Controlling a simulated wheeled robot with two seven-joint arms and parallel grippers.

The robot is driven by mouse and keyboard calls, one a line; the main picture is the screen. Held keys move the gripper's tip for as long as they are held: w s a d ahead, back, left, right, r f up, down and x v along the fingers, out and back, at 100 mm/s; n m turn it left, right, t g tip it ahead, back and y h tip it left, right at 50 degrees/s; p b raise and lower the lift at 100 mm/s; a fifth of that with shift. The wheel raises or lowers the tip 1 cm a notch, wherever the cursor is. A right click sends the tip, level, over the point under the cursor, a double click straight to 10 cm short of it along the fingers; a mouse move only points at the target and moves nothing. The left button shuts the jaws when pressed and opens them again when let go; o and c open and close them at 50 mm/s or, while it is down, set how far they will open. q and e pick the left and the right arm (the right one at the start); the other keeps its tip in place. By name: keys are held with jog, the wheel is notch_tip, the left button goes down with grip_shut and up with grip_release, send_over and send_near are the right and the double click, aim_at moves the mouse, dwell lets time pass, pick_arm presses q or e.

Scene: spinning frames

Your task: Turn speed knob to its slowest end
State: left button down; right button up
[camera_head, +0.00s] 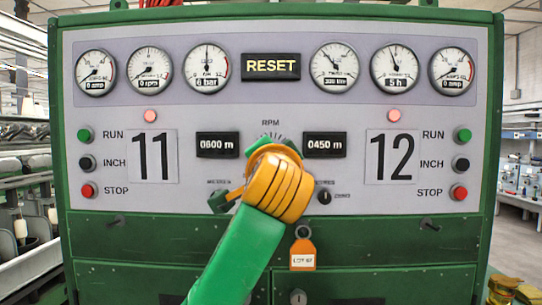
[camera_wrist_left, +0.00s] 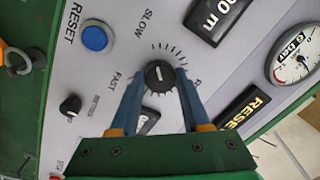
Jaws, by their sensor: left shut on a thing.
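The speed knob (camera_wrist_left: 159,75) is round and black with a short white mark, inside a ring of tick lines. In the left wrist view the mark runs nearly up and down. The SLOW label (camera_wrist_left: 148,22) is above the knob and the FAST label (camera_wrist_left: 121,83) is to its left. My left gripper (camera_wrist_left: 158,84) is shut on the knob, with a blue finger on either side. In the head view my left gripper (camera_head: 272,150) covers the knob below the RPM label. My right gripper is in neither view.
The panel (camera_head: 300,100) has gauges across the top and RUN, INCH and STOP buttons at both sides. Small black selector knobs (camera_head: 324,197) sit low on the panel. An orange tag (camera_head: 303,254) hangs below. A blue button (camera_wrist_left: 95,38) is near the knob.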

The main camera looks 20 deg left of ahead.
pick_arm(q)
jog(key=shift+f, duration=0.25)
jog(key=c, duration=0.7)
grip_release()
jog(key=o, duration=0.3)
jog(key=shift+r, duration=0.15)
jog(key=shift+o, duration=0.2)
jog(key=b+v, duration=0.4)
jog(key=v, duration=0.3)
